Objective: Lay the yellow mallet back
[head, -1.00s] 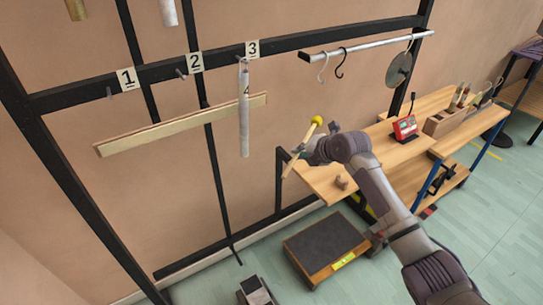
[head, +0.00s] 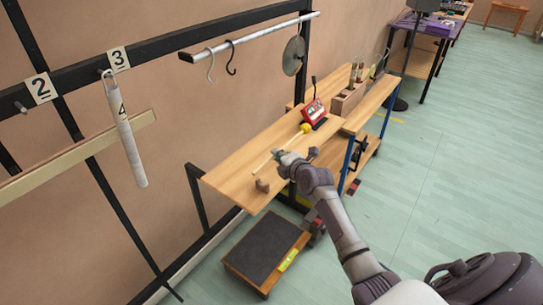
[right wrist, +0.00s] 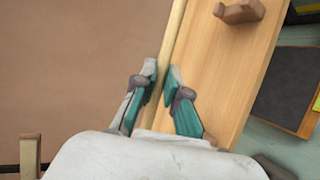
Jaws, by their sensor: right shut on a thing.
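The yellow mallet has a round yellow head (head: 305,128) and a thin pale wooden handle, which also shows in the right wrist view (right wrist: 173,38). My right gripper (head: 279,155) is shut on the handle, with the teal fingers (right wrist: 161,82) on either side of it. In the head view the mallet is seen over the wooden bench (head: 235,170), its head towards the red device. I cannot tell how high it is above the bench top. My left gripper is not in view.
A small brown wooden block (head: 262,186) sits near the bench's front edge. A red device (head: 314,112) and a wooden box (head: 347,102) stand further back. A hanging rail (head: 255,37) with hooks and a metal disc (head: 293,56) is above. A dark-topped step (head: 268,248) is below.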

